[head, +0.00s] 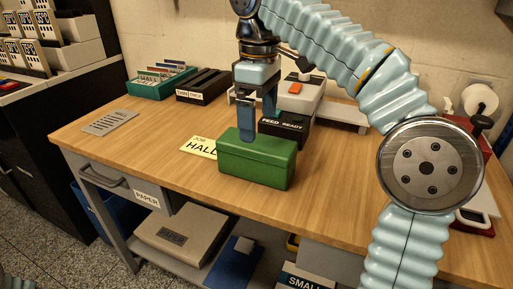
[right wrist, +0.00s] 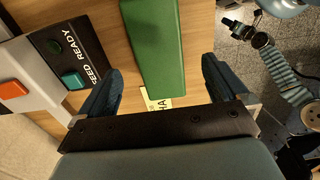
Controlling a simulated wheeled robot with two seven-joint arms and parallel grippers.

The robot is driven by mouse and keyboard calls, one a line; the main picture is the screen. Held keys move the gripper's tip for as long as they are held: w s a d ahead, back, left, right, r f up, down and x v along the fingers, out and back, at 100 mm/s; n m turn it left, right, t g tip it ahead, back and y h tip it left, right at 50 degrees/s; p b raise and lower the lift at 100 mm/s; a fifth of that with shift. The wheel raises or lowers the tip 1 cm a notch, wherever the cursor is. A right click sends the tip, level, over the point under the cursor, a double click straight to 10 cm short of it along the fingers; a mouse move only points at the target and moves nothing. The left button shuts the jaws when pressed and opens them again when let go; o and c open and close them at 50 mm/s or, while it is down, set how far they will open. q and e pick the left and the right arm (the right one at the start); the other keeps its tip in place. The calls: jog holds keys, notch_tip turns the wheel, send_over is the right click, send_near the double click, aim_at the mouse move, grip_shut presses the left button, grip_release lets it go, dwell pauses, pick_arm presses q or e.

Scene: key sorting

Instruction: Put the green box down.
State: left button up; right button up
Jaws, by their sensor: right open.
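The green box (head: 245,170) rests flat on the wooden table, near its front edge. It also shows in the right wrist view (right wrist: 157,45), lying between the two blue fingers with a gap on each side. My right gripper (head: 259,128) is open above the box, pointing down, and holds nothing. Its near fingertip overlaps the box's top in the head view; I cannot tell how far it is above or beside it. In the right wrist view, what looks like my left arm's small dark end (right wrist: 236,27) is far off, too small to tell its jaws.
A yellow HALL card (head: 200,147) lies left of the box. The black FEED READY panel (head: 284,131) and its machine stand just behind. A teal file tray (head: 150,88) and dark tray (head: 203,88) are at the back left. The table's left front (head: 130,150) is clear.

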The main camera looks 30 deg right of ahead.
aim_at(259, 142)
notch_tip(259, 142, down, 6)
jog(key=shift+r+b, duration=0.2)
jog(key=shift+b, duration=0.6)
jog(key=f, duration=0.2)
jog(key=f+b, duration=0.1)
jog(key=f, duration=0.3)
jog(key=shift+w+a, duration=0.1)
jog(key=shift+w, duration=0.2)
jog(key=c, duration=1.5)
